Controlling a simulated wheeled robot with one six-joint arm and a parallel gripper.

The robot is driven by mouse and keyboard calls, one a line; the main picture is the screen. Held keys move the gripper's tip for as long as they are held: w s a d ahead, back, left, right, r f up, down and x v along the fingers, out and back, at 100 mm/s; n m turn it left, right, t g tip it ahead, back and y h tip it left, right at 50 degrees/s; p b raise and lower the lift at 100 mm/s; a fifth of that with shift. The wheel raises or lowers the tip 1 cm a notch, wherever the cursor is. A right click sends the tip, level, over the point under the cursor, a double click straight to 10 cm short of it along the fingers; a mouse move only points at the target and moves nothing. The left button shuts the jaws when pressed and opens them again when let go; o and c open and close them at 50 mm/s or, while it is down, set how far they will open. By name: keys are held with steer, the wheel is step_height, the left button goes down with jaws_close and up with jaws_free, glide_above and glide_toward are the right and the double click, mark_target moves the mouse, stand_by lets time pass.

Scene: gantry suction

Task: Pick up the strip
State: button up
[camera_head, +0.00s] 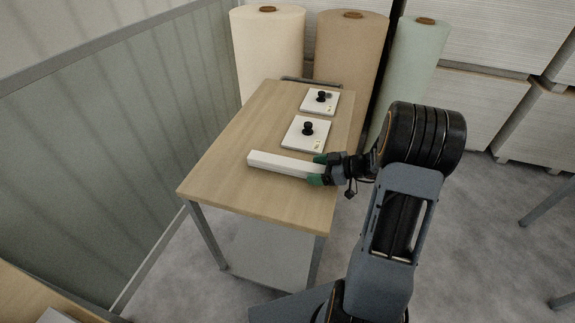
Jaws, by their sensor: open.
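The strip (283,164) is a long white bar lying on the wooden table (222,175), left of my gripper. My gripper (318,169) has dark jaws with green fingertips and comes in from the right at the strip's right end. The jaws are open, with one green fingertip on the far side of the strip's end and the other on the near side. The strip's right end is partly hidden by the fingers. I cannot tell whether the fingers touch it.
Two white plates with black knobs lie farther back on the table, a nearer one (293,139) and a farther one (310,106). Large rolls (268,60) stand behind the table. A grey-green wall (120,140) runs along the left. The table's front left is clear.

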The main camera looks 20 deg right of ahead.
steer(key=shift+a, duration=0.1)
steer(key=c, duration=1.2)
